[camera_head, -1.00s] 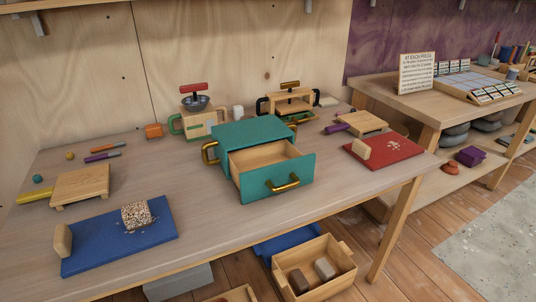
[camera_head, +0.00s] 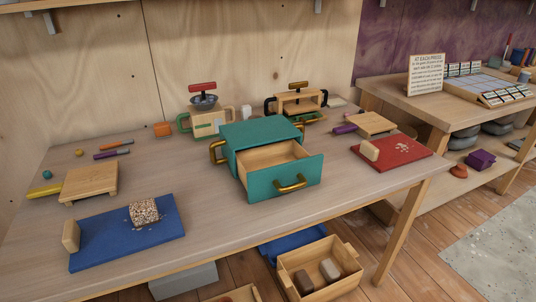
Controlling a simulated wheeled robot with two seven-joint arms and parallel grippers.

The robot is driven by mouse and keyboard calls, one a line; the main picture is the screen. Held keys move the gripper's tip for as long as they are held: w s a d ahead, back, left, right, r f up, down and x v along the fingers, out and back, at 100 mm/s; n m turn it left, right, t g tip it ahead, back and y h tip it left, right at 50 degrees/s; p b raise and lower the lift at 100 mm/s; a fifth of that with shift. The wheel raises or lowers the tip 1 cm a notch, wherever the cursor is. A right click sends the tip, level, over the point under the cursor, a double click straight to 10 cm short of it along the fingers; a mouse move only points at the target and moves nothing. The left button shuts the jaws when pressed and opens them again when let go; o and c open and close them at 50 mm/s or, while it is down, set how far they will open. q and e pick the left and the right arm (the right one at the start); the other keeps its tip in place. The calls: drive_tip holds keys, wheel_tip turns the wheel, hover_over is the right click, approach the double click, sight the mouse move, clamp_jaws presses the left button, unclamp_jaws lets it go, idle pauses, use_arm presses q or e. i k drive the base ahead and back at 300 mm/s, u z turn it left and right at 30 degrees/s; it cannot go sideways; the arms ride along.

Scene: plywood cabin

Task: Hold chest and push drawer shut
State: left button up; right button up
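A teal chest (camera_head: 262,134) stands on the wooden table, a little right of the middle. Its drawer (camera_head: 284,178) is pulled well out toward the front right. The drawer shows a bare wooden inside and a brass handle (camera_head: 290,186) on its teal front. A brass side handle (camera_head: 217,152) sits on the chest's left side. Neither of my grippers shows in the head view.
A blue mat (camera_head: 110,240) with a speckled block lies at the front left, beside a small wooden stand (camera_head: 92,180). A red mat (camera_head: 400,160) lies to the right. Two wooden presses (camera_head: 206,122) stand behind. The table in front of the drawer is clear.

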sight(270, 170)
drive_tip(key=z, duration=0.7)
drive_tip(key=k, duration=0.95)
drive_tip(key=z, duration=1.65)
drive_tip(key=i, duration=0.4)
drive_tip(key=u, duration=0.85)
drive_tip(key=i, duration=1.55)
drive_tip(key=u, duration=1.85)
drive_tip(key=i, duration=0.5)
drive_tip(key=u, duration=0.45)
drive_tip(key=k, duration=0.5)
drive_tip(key=i, duration=0.5)
